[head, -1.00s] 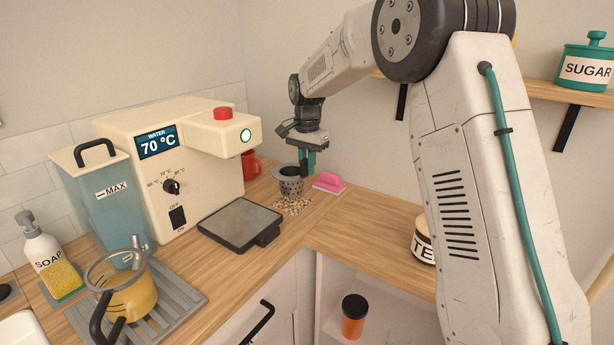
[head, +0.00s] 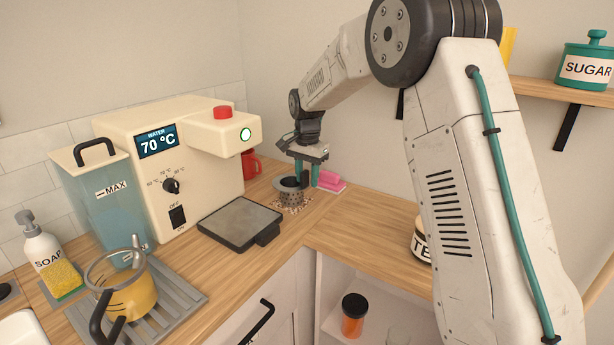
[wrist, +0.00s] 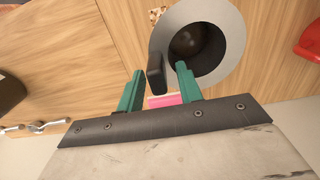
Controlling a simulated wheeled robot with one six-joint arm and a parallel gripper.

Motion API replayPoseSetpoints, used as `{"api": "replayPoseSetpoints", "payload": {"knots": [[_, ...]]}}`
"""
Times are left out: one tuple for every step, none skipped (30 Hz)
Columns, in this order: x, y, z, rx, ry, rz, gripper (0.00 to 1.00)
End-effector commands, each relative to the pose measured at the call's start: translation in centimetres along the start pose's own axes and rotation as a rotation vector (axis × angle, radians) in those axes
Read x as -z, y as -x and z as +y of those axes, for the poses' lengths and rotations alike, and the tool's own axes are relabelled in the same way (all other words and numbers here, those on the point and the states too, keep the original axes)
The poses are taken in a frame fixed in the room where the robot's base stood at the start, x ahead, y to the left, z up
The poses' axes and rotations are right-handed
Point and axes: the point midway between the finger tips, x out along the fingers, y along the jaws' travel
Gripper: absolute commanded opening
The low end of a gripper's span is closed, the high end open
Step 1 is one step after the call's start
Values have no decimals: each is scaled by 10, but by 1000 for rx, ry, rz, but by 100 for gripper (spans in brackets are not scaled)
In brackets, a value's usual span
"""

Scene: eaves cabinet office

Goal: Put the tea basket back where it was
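The tea basket (head: 291,195), a grey perforated cup with a wide rim, stands upright on the wooden counter among scattered brown bits (head: 302,207). In the wrist view its rim (wrist: 233,30) surrounds a dark inside with something brownish in it, and its short black handle (wrist: 155,72) points toward my gripper. My gripper (head: 306,180) is at the basket's handle side. In the wrist view my gripper (wrist: 158,82) has its green fingers apart, one on each side of the handle, with gaps visible.
A pink sponge (head: 330,180) lies close behind my gripper. A red mug (head: 252,165) and the cream water machine (head: 195,185) stand to the left. A dark square tray (head: 240,223) sits in front of the machine. The counter right of the basket is clear.

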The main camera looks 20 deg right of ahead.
Motion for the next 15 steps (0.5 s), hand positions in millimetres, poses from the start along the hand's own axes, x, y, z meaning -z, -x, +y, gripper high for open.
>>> {"api": "replayPoseSetpoints", "payload": {"knots": [[0,3,0,1,0,1,36],[0,5,0,1,0,1,36],[0,9,0,2,0,1,36],[0,13,-1,3,0,2,36],[1,18,-1,4,0,3,36],[0,26,-1,4,0,3,36],[0,32,-1,4,0,3,36],[0,38,0,4,0,3,36],[1,47,-1,4,0,3,36],[1,54,-1,4,0,3,36],[0,61,-1,4,0,3,36],[0,70,0,4,0,3,36],[0,76,-1,4,0,3,36],[0,82,-1,4,0,2,36],[0,90,0,3,0,2,36]]}}
